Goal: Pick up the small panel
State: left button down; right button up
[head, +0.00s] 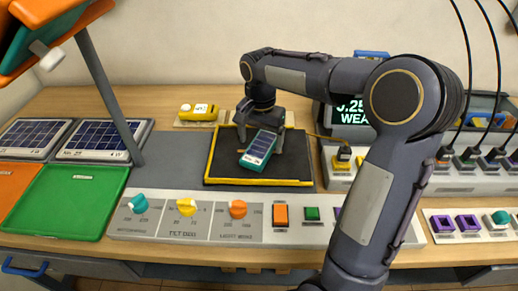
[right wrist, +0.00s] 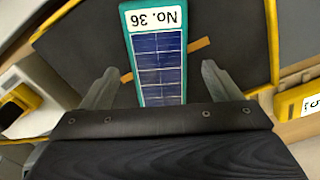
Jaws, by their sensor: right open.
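The small panel (head: 260,147) is a blue solar panel with a teal frame and a white label at its near end. It lies tilted slightly on a dark mat with a yellow border (head: 222,181). My right gripper (head: 261,122) is over the panel's far end. In the right wrist view the panel (right wrist: 159,65) reads "No. 36" and lies between the two fingers of my open right gripper (right wrist: 158,85), with a gap on each side. The gripper body hides the panel's far end there. My left gripper is not in view.
Two larger solar panels (head: 100,137) lie on a grey mat at the left, with a green tray (head: 70,200) in front. A row of knobs and buttons (head: 185,217) lines the bench front. A yellow meter (head: 199,112) stands behind the mat; a display (head: 350,116) is at right.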

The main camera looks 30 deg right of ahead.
jog(key=shift+f, duration=0.75)
jog(key=c, duration=1.2)
jog(key=shift+c, duration=0.2)
jog(key=shift+r, duration=0.15)
